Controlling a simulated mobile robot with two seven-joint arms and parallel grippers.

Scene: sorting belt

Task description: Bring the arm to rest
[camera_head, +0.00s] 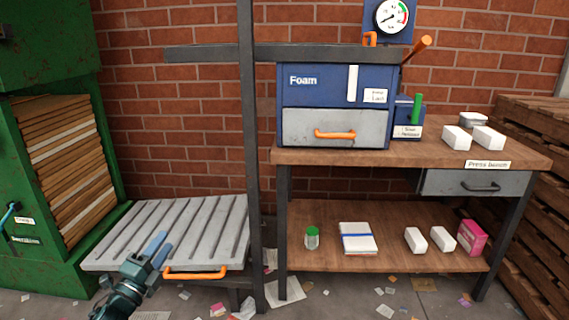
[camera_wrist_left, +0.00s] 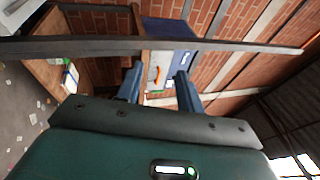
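My left gripper (camera_head: 155,250) is at the lower left of the head view, in front of the grey slatted platform with an orange handle (camera_head: 195,273). In the left wrist view its two blue-grey fingers (camera_wrist_left: 158,82) stand apart with nothing between them, so it is open and empty. The blue Foam machine (camera_wrist_left: 172,56) shows beyond the fingers. My right gripper is in neither view.
A wooden press bench (camera_head: 345,158) stands at the right, with white blocks on top and on its lower shelf. The blue Foam machine (camera_head: 335,85) sits on it. A dark post (camera_head: 247,150) and crossbar rise before it. A green cabinet (camera_head: 60,265) stands left.

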